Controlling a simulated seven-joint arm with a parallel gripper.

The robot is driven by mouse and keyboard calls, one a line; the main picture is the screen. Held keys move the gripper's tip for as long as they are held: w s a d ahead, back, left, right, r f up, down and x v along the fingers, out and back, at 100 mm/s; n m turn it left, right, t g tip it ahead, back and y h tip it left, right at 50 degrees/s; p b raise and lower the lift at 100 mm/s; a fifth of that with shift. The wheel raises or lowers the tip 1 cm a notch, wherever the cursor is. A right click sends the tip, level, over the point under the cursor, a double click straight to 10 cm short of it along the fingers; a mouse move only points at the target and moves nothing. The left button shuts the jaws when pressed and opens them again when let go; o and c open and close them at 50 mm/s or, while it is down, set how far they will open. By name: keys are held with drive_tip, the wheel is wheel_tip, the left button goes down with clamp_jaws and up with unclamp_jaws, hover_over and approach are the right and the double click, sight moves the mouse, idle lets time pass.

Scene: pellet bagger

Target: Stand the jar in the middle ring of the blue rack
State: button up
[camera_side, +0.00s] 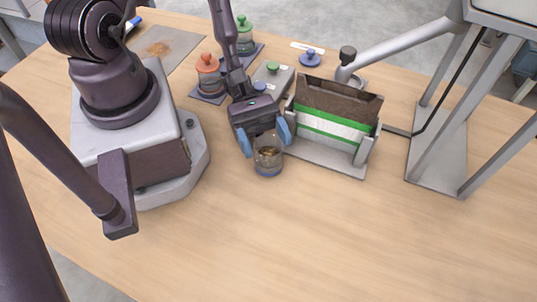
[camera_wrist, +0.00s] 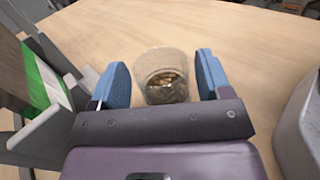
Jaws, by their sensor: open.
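The jar (camera_side: 268,158) is clear and lidless, with a blue base and brown contents. It appears to stand upright on the wooden table in the side view. My gripper (camera_side: 266,140) is open, its blue fingers on either side of the jar. In the wrist view the jar (camera_wrist: 165,72) sits between the fingertips (camera_wrist: 160,75), with a visible gap to each. The blue rack (camera_side: 207,98) lies farther back, left of the bag holder. It carries an orange-lidded jar (camera_side: 209,78) and a green-lidded jar (camera_side: 244,38) at its ends. My arm hides its middle ring.
A bag (camera_side: 335,122) stands in a grey holder (camera_side: 330,160) just right of my gripper. Behind are a grey block with a green knob (camera_side: 272,67) and a blue lid (camera_side: 310,58). A metal frame (camera_side: 440,150) stands right. The front table is clear.

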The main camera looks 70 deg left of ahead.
drive_tip(key=shift+c, duration=0.2)
drive_tip(key=c, duration=0.9)
